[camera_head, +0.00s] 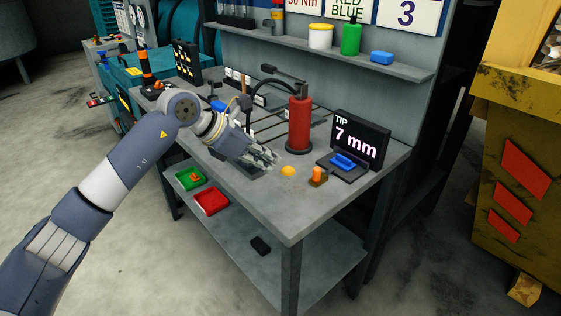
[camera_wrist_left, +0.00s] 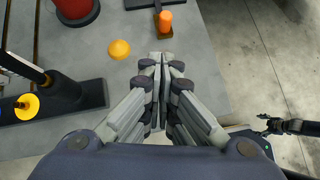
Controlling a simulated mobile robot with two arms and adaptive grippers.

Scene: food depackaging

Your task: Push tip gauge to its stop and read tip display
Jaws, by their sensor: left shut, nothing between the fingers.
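The tip display (camera_head: 361,134) is a black screen at the right of the bench and reads "TIP 7 mm". A blue block (camera_head: 343,160) sits on the dark base in front of the screen. An orange cylinder (camera_head: 318,175) stands on a small brown base left of it. It also shows in the left wrist view (camera_wrist_left: 165,20). I cannot tell which of these parts is the tip gauge. My left gripper (camera_head: 274,158) is shut and empty over the bench, near a yellow-orange dome (camera_head: 288,171) and apart from the cylinder. In the left wrist view, its fingertips (camera_wrist_left: 162,57) meet below the cylinder.
A red extinguisher-like cylinder (camera_head: 299,124) stands behind my left gripper. Green (camera_head: 190,179) and red trays (camera_head: 211,202) lie on the lower level. A small dark claw (camera_wrist_left: 268,125), possibly my right gripper, shows over the floor. The bench's front right corner is clear.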

